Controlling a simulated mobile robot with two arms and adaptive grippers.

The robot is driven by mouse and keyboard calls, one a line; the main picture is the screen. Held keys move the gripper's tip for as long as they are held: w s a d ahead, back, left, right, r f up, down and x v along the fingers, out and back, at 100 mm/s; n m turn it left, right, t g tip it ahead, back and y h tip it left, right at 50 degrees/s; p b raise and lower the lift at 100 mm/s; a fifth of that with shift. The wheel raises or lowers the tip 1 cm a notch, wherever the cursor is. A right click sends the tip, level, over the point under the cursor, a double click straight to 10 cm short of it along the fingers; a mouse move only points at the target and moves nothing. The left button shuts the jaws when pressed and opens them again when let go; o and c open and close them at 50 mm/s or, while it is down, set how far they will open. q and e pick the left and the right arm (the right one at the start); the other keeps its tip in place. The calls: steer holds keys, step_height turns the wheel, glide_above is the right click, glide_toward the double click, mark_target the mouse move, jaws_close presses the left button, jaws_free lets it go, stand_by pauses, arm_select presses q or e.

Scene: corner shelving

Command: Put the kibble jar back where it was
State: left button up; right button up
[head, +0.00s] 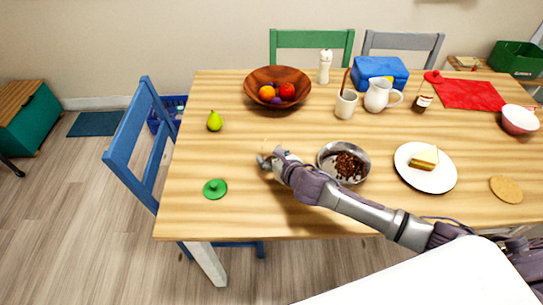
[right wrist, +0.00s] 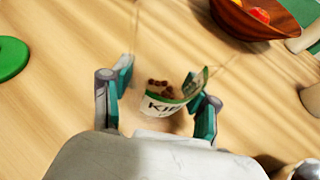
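The kibble jar (right wrist: 162,104) is a clear jar with a white, green-edged label and a few brown pieces inside. In the right wrist view it sits between the two teal fingers of my right gripper (right wrist: 165,97). Its right side is close against one finger. A gap seems to show on the left, but clear glass makes contact hard to judge. In the head view my right gripper (head: 272,158) is low over the table, left of the metal bowl, and largely hides the jar. My left gripper is out of view.
A metal bowl (head: 326,152) with kibble is right of the gripper. A green lid (head: 215,189) lies front left, a pear (head: 215,121) behind it. A fruit bowl (head: 255,83) and white mug (head: 346,106) stand further back. A sandwich plate (head: 405,175) is at right. The left table area is mostly clear.

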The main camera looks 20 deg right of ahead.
steer(key=o, duration=0.4)
steer(key=shift+r, duration=0.2)
steer(key=v, duration=1.2)
steer(key=shift+a+f, duration=0.1)
